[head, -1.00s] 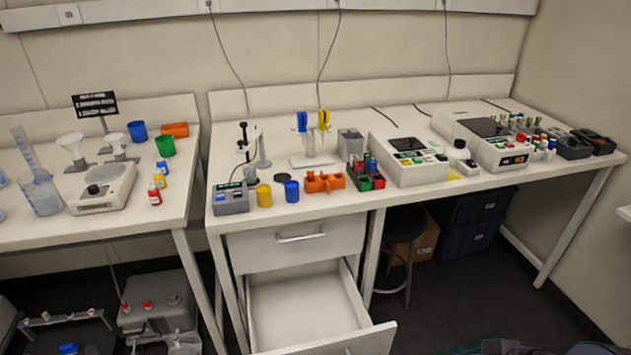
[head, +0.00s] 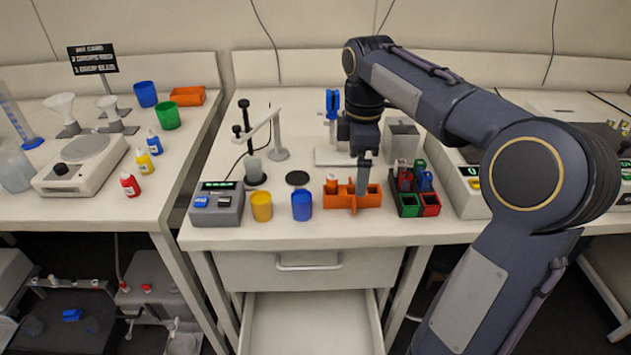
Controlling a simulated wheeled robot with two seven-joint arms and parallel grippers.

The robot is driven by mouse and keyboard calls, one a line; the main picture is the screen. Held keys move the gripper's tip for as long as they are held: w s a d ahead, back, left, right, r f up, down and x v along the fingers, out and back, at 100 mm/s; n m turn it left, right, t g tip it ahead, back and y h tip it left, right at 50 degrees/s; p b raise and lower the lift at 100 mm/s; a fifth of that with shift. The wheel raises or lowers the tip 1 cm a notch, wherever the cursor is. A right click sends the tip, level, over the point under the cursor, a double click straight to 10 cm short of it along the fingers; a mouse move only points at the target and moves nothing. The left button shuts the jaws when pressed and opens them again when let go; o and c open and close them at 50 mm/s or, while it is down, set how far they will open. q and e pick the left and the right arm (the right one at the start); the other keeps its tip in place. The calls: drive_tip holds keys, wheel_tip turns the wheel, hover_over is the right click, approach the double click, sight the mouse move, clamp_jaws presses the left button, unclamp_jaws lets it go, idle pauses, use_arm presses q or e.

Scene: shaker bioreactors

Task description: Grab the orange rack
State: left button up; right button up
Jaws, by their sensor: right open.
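The orange rack (head: 342,201) stands near the front edge of the middle bench. It is a low block with open slots, and a small reddish-capped item shows at its left end. My right gripper (head: 363,182) points straight down over the rack from above. Its jaws are open. A grey finger reaches down to the rack and covers part of its middle; the other finger is hard to make out. I cannot tell whether the finger touches the rack. The rack still rests on the bench. My left gripper is out of view.
A yellow cup (head: 261,206) and a blue cup (head: 302,205) stand left of the rack. A green-and-red rack (head: 409,207) with vials stands close on its right. A stand (head: 331,157) is behind. An open drawer (head: 307,325) juts out below the bench.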

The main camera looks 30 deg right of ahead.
sight(352, 190)
drive_tip(key=f, duration=0.2)
drive_tip(key=f+b, duration=0.1)
drive_tip(key=f, duration=0.2)
drive_tip(key=w+f, duration=0.1)
drive_tip(key=f, duration=0.1)
drive_tip(key=shift+f, duration=0.4)
drive_tip(key=c, duration=1)
